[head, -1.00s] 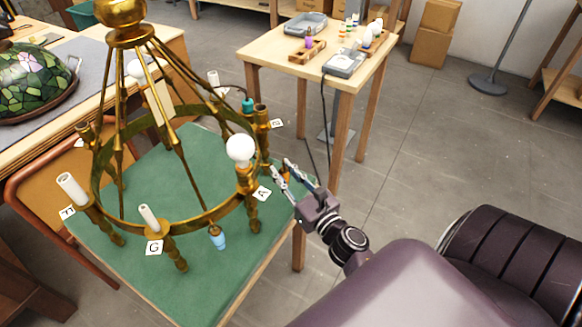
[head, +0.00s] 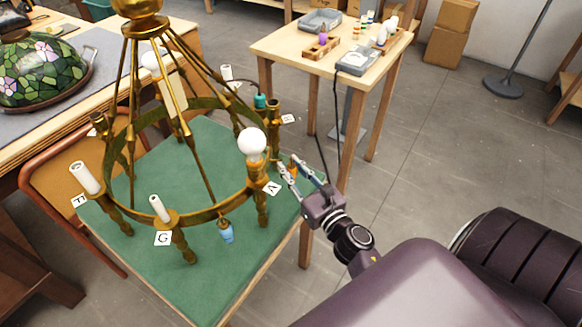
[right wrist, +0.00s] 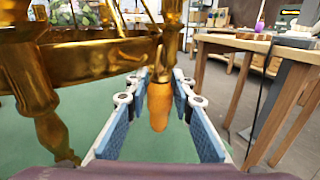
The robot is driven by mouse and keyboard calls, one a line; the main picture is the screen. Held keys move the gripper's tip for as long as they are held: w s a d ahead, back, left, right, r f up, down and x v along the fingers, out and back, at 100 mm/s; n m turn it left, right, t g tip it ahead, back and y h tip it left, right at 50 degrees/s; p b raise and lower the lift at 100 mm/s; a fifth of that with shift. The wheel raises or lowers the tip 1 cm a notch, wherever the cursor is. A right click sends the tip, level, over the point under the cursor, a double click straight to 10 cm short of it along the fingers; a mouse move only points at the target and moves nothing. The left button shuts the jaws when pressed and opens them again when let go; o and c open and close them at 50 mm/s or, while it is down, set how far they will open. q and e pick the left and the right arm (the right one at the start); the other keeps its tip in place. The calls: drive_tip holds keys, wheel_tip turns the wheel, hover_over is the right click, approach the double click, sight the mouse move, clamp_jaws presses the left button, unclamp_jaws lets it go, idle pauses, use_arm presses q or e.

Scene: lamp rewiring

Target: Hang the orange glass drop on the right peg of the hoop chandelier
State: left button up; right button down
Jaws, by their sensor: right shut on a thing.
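The brass hoop chandelier (head: 205,215) stands over a green-topped table. The orange glass drop (right wrist: 158,105) hangs upright between the fingers of my right gripper (right wrist: 160,78), just under a brass part of the hoop. In the head view the right gripper (head: 290,167) is at the hoop's right side, beside tag A, and only a sliver of orange shows at its tips. The gripper is shut on the drop. The right peg is not clearly visible, so I cannot tell whether the drop's top is on it. My left gripper is out of view.
A blue drop (head: 226,233) hangs below the hoop's front. A white bulb (head: 251,142) and candle sleeves stand on the hoop. A wooden side table (head: 290,45) with trays is behind. A stained-glass shade (head: 40,70) is at left.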

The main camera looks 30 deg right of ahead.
drive_tip(key=shift+w+a, duration=0.15)
drive_tip(key=a, duration=0.1)
drive_tip(key=w+a, duration=0.1)
drive_tip(key=w, duration=0.1)
drive_tip(key=shift+w+a+r, duration=0.1)
drive_tip(key=shift+a+r, duration=0.15)
drive_tip(key=shift+a, duration=0.15)
idle(0.6)
